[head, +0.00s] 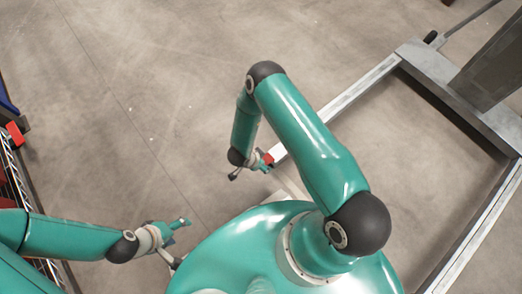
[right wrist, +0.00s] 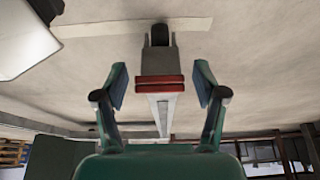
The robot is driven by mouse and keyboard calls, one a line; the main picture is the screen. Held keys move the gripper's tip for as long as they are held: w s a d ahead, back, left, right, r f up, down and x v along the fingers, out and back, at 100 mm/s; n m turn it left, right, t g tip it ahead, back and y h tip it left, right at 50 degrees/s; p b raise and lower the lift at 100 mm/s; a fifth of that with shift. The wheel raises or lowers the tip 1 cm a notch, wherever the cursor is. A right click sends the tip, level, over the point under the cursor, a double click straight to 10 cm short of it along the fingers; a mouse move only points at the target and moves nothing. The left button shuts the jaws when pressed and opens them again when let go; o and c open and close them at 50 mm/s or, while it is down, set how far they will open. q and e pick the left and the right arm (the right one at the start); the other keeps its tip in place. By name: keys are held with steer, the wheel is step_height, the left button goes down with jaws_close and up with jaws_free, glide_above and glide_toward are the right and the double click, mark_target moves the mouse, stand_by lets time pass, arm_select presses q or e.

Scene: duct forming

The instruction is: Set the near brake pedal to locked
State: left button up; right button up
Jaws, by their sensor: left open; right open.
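The near brake pedal is a small red bar (head: 268,158) at the near end of a grey steel frame leg (head: 345,100). My right gripper (head: 252,171) is at the pedal. Its two fingers (right wrist: 160,90) are apart, one on each side of the pedal, with gaps and no visible contact. Whether the pedal is locked cannot be told. My left gripper (head: 180,243) is open and empty, low at the left beside my body.
The steel frame (head: 410,62) spreads to the right, with a thick dark post (head: 490,70) on its far side. A wire rack with red items (head: 14,133) stands at the left edge. Bare concrete floor (head: 130,100) fills the upper left.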

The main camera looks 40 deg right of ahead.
jaws_close()
steer(key=shift+d, duration=0.1)
